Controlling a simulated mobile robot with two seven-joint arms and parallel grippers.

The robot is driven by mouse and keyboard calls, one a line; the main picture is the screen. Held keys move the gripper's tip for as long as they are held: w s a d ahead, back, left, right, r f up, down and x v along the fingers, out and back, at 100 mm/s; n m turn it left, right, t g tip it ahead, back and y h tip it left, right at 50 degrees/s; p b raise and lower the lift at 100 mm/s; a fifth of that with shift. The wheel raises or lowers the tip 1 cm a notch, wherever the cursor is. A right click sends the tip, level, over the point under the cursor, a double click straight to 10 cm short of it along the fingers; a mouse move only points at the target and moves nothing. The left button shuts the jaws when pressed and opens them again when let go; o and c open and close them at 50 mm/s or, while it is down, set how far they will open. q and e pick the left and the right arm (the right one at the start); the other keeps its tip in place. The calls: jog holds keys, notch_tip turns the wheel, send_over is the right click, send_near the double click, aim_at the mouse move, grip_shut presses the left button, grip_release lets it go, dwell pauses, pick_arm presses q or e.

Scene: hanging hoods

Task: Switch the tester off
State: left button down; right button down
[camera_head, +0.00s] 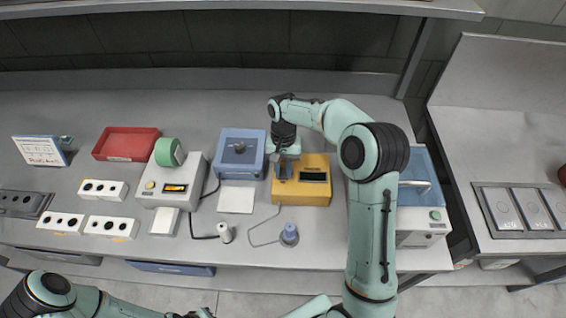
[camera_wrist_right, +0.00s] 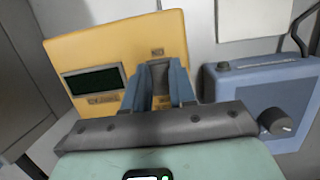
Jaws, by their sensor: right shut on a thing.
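The tester, as I take it, is the yellow box (camera_head: 316,166) with a dark, blank display, on the bench right of the middle; it also fills the upper left of the right wrist view (camera_wrist_right: 118,42). My right gripper (camera_head: 283,172) is over the left part of its face. In the right wrist view my two blue-grey fingers (camera_wrist_right: 160,78) are shut on a grey switch part (camera_wrist_right: 158,71) on the box, between small labels too small to read. The fingers hide part of the switch, so its position is unclear. My left arm shows at the bottom left; its gripper is out of frame.
A blue box with a dark knob (camera_head: 239,151) stands close left of the tester, and a blue-lidded machine (camera_head: 421,178) to the right.

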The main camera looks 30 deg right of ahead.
aim_at(284, 167)
jog(key=shift+w+r, duration=0.1)
jog(key=shift+w, duration=0.15)
jog(key=shift+s, duration=0.2)
jog(key=c, duration=0.9)
grip_release()
jog(key=v, duration=1.3)
jog(key=shift+w+d, duration=0.2)
